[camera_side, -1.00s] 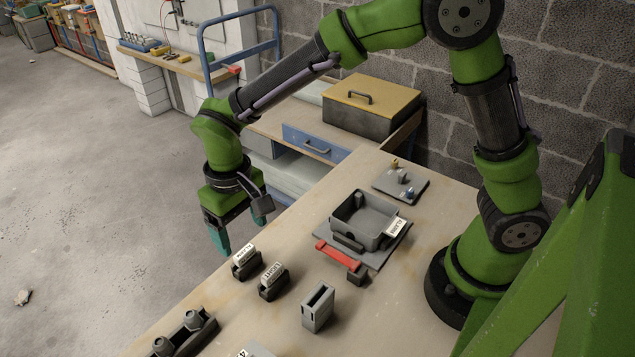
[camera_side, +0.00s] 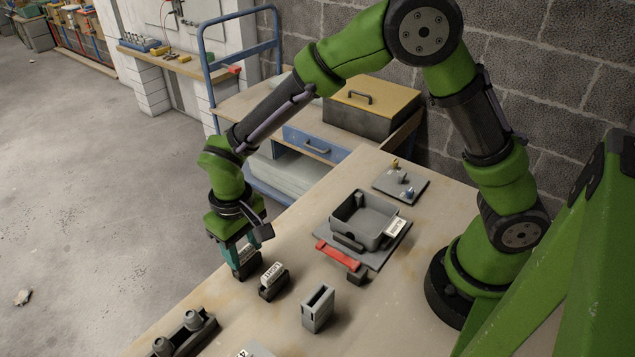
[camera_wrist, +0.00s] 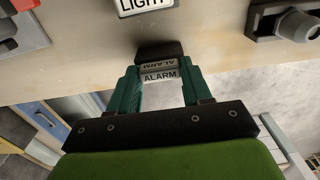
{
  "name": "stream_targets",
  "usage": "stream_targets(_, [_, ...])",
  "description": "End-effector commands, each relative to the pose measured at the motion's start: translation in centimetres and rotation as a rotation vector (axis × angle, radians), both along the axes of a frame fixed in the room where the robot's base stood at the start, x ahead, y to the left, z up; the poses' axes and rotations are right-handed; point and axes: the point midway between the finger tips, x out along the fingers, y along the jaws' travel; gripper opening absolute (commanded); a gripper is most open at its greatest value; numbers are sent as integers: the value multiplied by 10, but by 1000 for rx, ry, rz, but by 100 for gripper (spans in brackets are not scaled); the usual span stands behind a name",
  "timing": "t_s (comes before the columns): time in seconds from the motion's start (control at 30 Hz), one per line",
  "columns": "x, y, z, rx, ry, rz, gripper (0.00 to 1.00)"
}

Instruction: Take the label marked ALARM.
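The ALARM label (camera_wrist: 160,75) stands in a small dark holder (camera_wrist: 160,50) in the wrist view, its word showing on two faces. In the side view the label (camera_side: 245,252) is partly hidden by my gripper. My gripper (camera_side: 240,262) is lowered over it, one green finger on each side. In the wrist view my gripper (camera_wrist: 160,80) has its fingertips close against the label's ends; I cannot tell whether they press on it. The label sits low in its holder on the bench.
The LIGHT label (camera_side: 272,272) stands in its own holder beside it. A grey slotted block (camera_side: 318,308), a grey open box (camera_side: 347,243) with a white tag (camera_side: 395,227), and a red bar (camera_side: 338,256) lie to the right. A dark rack (camera_side: 190,330) stands in front.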

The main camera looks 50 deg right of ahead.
Motion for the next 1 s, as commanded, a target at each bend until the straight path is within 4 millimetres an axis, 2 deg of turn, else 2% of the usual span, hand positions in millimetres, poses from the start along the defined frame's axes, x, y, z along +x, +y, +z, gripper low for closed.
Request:
stream_targets(0.03, [0,0,0,0,0,0,40])
stream_targets(0.17, [0,0,0,0,0,0,20])
stream_targets(0.5, [1,0,5,1,-3,1,19])
stream_targets(0.57, [1,1,12,3,-4,0,19])
stream_targets(0.8, [1,1,60,3,-6,0,19])
stream_targets(1.0, [2,-2,91,2,-3,-6,19])
